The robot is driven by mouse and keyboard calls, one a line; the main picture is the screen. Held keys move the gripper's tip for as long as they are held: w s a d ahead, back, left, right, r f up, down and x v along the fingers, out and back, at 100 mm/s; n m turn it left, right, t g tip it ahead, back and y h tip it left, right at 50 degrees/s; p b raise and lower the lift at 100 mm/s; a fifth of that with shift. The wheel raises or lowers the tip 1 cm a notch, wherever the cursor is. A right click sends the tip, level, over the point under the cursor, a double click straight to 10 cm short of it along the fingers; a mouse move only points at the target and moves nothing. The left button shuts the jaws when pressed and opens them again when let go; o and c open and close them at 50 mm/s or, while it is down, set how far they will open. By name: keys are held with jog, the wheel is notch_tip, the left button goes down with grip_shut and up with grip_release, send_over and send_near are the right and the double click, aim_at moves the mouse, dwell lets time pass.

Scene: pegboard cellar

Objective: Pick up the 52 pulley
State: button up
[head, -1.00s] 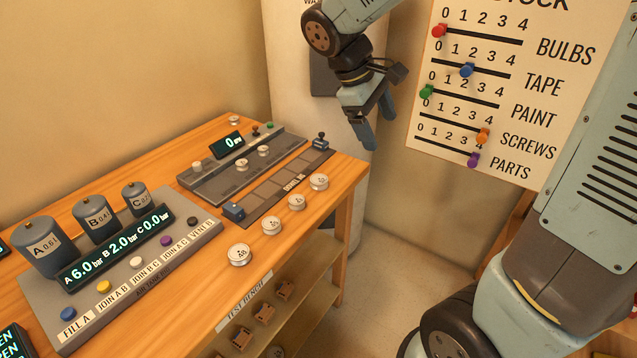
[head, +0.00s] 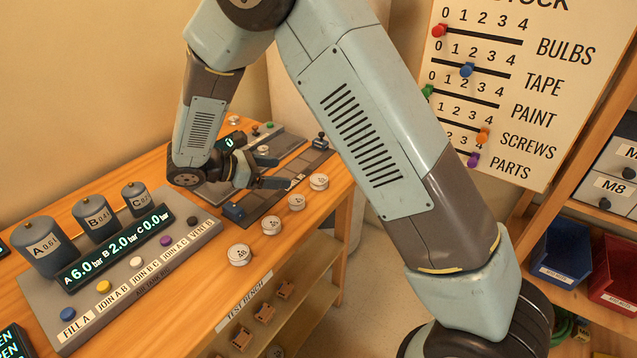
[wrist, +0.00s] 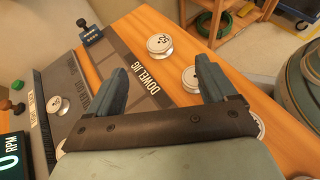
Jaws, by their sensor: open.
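Several white, round, flat pulleys stand in a row along the front edge of the bench. The far-end pulley (head: 319,182) shows upright at the top of the wrist view (wrist: 160,43); its printed mark may read 52, but it is too small to be sure. The adjacent pulley (head: 297,202) is partly behind a finger in the wrist view (wrist: 190,78). Nearer ones (head: 272,225) and (head: 239,255) have marks I cannot read. My gripper (head: 273,182) is open and empty above the dowel jig, left of the far-end pulley. Its fingers show in the wrist view (wrist: 155,72).
The grey dowel jig (head: 262,205) has blue end blocks and lies behind the row. The tank panel (head: 130,275) stands at left. The bench's front edge is close to the pulleys.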

jog(key=shift+s+a+f+n+t, duration=0.1)
jog(key=shift+a+f+n+t, duration=0.25)
jog(key=shift+a+f, duration=0.4)
jog(key=shift+d+f, duration=0.15)
jog(key=shift+d, duration=0.05)
send_near(316, 180)
jog(key=x, duration=0.4)
jog(key=shift+w+a+f, duration=0.1)
jog(key=shift+w, duration=0.15)
jog(key=shift+s+x, duration=0.2)
jog(key=shift+x, duration=2.45)
jog(key=shift+c, duration=0.3)
jog(key=c, duration=1.1)
jog(key=shift+r, duration=0.2)
